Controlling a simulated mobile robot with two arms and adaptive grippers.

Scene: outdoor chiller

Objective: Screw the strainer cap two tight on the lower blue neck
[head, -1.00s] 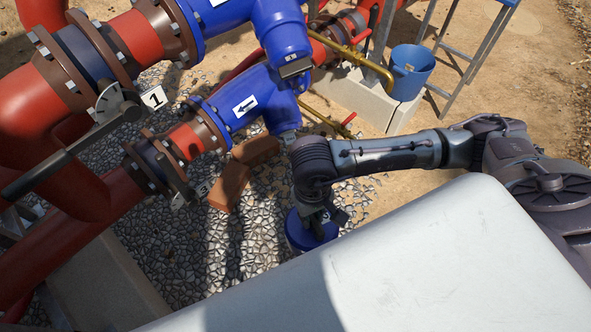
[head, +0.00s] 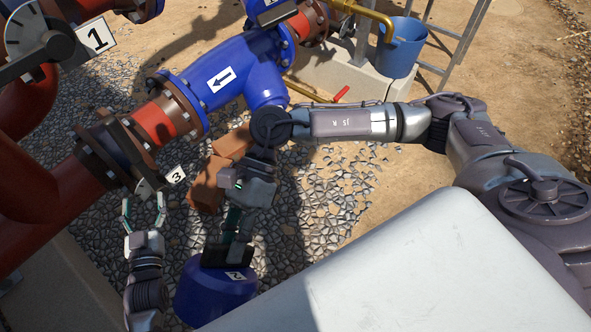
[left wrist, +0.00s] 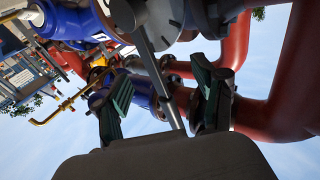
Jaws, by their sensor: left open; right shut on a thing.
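The strainer cap two (head: 212,293) is a blue round cap with a white "2" label, low in the head view. My right gripper (head: 228,252) is shut on it and holds it upright near the gravel, apart from the pipes. The lower blue neck (head: 266,92) points down from the blue strainer body (head: 240,72) with an arrow label; my right arm hides its lower end. My left gripper (head: 144,208) is open and empty, left of the cap and below the "3" tag. Its spread fingers also show in the left wrist view (left wrist: 163,90), with pipes beyond.
Reddish bricks (head: 209,184) lie on the gravel below the neck. Red flanged pipes (head: 45,205) fill the left, with a "1" sign (head: 97,39) above. A blue bucket (head: 399,48) stands on a concrete block. Gravel right of the bricks is clear.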

